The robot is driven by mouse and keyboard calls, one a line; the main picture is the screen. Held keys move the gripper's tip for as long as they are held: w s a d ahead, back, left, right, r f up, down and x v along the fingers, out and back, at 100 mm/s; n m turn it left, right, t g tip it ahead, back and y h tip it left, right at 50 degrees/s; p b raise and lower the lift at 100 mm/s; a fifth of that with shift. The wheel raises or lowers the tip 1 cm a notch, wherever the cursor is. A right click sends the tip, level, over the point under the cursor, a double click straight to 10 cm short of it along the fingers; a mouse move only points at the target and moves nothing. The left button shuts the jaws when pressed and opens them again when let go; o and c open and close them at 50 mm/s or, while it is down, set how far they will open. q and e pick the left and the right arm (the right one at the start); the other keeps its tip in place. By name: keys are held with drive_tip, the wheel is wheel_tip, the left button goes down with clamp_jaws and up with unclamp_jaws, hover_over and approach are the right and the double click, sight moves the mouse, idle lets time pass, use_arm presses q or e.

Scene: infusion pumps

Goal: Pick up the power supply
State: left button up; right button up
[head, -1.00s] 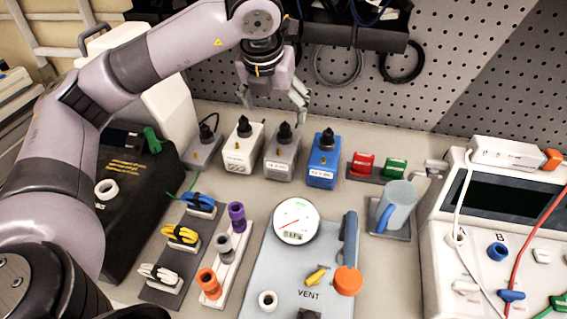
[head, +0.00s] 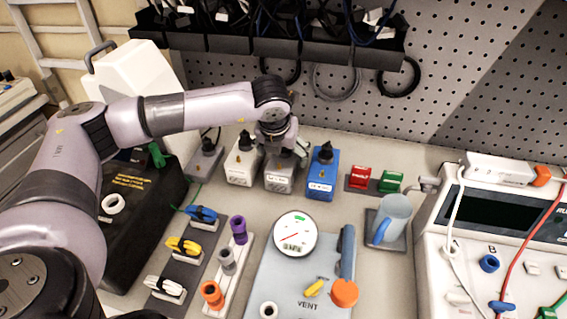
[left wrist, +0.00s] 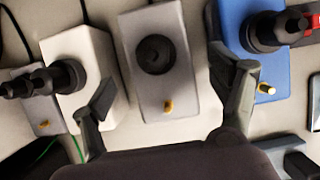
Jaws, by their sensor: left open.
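Several box-shaped units with black knob-like tops stand in a row along the back of the table: a small dark grey one (head: 203,166), a white one (head: 240,175), a grey one (head: 278,183) and a blue one (head: 322,184). Which is the power supply cannot be told from readable labels. My left gripper (head: 284,148) is open just above the grey box, hiding its top in the head view. In the left wrist view its fingers (left wrist: 168,92) spread either side of the grey box (left wrist: 187,98), between the white box (left wrist: 88,45) and the blue box (left wrist: 272,78). My right gripper is not in view.
Red (head: 359,177) and green (head: 390,181) blocks and a blue-grey mug (head: 394,216) stand to the right. A panel with a gauge (head: 295,235) and cable holders lie in front. A pegboard (head: 440,95) rises behind, with a cable-filled rack overhead.

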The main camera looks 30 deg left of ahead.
use_arm(q)
drive_tip(key=x, duration=0.3)
drive_tip(key=shift+w+f+p, duration=0.2)
drive_tip(key=shift+p, duration=0.15)
drive_tip(key=c, duration=1.7)
drive_tip(key=shift+r, duration=0.15)
drive_tip(key=shift+c, duration=0.3)
